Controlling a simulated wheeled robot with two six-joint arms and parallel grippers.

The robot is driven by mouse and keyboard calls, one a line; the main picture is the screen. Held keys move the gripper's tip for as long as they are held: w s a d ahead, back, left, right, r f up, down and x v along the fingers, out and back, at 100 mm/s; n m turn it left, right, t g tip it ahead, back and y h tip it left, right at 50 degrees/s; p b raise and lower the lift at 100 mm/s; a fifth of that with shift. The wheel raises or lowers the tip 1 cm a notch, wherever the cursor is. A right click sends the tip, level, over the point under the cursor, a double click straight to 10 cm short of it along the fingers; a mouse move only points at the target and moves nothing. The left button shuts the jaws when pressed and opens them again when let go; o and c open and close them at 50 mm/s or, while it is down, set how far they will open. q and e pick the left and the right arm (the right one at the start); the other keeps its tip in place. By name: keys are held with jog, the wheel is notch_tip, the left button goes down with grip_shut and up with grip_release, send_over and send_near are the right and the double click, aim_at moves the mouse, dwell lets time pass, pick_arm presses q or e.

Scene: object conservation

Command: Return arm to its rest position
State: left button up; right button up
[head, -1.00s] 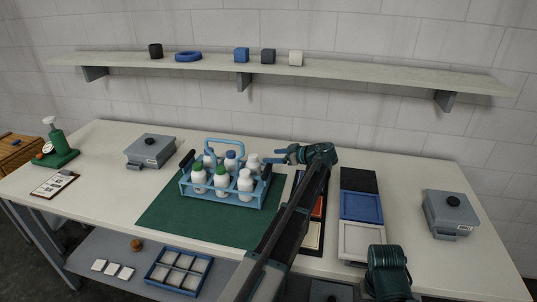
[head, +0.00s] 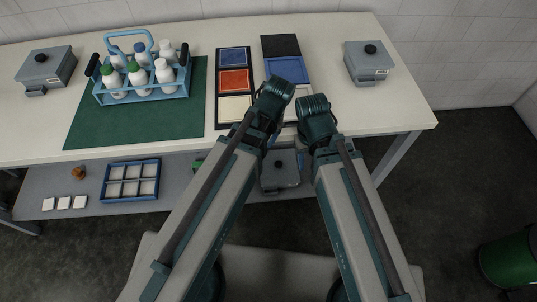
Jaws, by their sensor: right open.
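My left arm comes in from the lower left, its wrist and gripper (head: 271,108) above the table's front edge, by the coloured trays. Its fingers are hidden or too dark to make out. My right gripper (head: 317,120) is just right of it, at the end of my right arm, in front of the table edge. It is open and holds nothing that I can see.
A blue rack (head: 142,92) with several white bottles stands on a green mat (head: 140,125) at left. Grey lidded boxes (head: 45,68) and (head: 369,62) stand at either side. Coloured trays (head: 234,80) lie by my wrists. A green bin (head: 508,262) is on the floor at right.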

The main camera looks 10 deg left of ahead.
pick_arm(q)
jog(key=s+d+m+h, duration=0.1)
jog(key=s+d+m, duration=0.2)
jog(key=s, duration=0.3)
jog(key=shift+d+f+g+h, duration=0.3)
dwell(0.8)
